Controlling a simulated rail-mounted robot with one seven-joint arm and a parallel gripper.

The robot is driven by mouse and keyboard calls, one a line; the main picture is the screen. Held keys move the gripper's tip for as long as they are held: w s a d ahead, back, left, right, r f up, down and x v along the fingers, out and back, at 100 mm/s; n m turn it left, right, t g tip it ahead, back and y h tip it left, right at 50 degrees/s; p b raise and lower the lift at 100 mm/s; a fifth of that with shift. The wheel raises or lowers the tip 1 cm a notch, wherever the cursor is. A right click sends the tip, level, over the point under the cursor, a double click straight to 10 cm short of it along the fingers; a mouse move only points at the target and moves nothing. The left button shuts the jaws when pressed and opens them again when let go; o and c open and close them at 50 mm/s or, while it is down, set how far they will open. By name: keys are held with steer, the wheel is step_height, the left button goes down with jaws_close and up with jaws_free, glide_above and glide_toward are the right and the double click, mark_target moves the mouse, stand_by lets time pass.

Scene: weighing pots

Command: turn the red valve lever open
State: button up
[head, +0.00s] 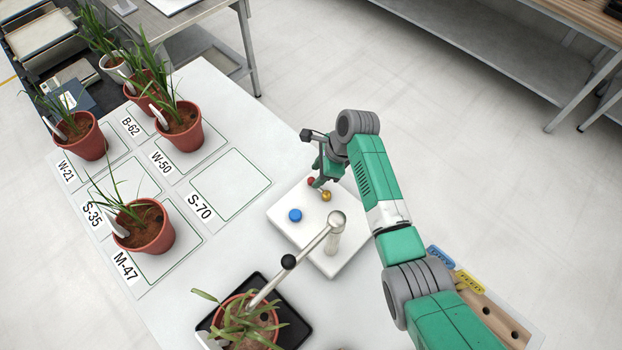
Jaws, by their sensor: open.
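The red valve lever (311,181) shows only as a small red piece beside a brass-coloured part (326,196), at the back of a white base plate (283,207). My gripper (318,183) is open and pointed down right at the red piece. Its green fingers hide part of the lever, so I cannot tell whether they touch it or which way the lever is turned. A blue knob (295,215) sits on the same plate, nearer the left edge.
A metal spout (320,238) on a post reaches over a potted plant (245,322) in a black tray (298,332). Several potted plants stand on labelled squares at left. The S-70 square (230,185) is empty. A wooden rack (492,318) with blue and yellow tags is at right.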

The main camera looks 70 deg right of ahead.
mark_target(312, 179)
steer(key=shift+b+x, duration=0.35)
steer(key=shift+x, duration=1.25)
steer(key=shift+w, duration=0.1)
steer(key=shift+r, duration=0.1)
jaws_close()
